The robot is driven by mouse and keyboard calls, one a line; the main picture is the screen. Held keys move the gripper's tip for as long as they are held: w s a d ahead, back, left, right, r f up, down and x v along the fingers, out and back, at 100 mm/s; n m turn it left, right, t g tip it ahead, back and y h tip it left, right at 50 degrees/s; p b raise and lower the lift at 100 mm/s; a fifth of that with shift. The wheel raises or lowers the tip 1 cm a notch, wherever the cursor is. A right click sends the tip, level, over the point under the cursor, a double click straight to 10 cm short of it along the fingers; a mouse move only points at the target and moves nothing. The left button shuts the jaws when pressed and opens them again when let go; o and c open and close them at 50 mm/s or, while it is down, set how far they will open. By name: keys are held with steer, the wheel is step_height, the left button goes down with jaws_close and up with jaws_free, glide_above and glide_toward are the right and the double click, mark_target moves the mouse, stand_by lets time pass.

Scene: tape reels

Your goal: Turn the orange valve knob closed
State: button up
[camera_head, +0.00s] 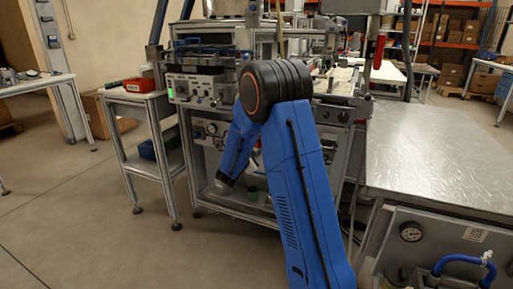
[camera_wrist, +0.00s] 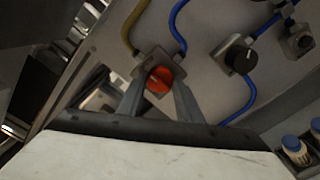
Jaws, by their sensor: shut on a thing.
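The orange valve knob (camera_wrist: 158,80) sits on a small metal mount on a grey panel (camera_wrist: 205,75) in the wrist view. My gripper (camera_wrist: 158,88) reaches up to it with one finger on each side. The fingers are closed on the knob, and its round orange face shows between them. In the head view my blue arm hides the knob and my gripper.
A yellow hose (camera_wrist: 130,28) and blue hoses (camera_wrist: 178,28) run near the knob. A black knob (camera_wrist: 240,58) is to its right. In the head view a workbench with instruments (camera_head: 195,88) stands behind my arm, and a metal-topped table (camera_head: 440,155) is at right.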

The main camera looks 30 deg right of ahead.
steer(key=shift+n, duration=8.7)
steer(key=shift+f, duration=0.1)
steer(key=o, duration=1)
steer(key=shift+o, duration=0.2)
steer(key=shift+a, duration=0.1)
steer(key=v, duration=1.7)
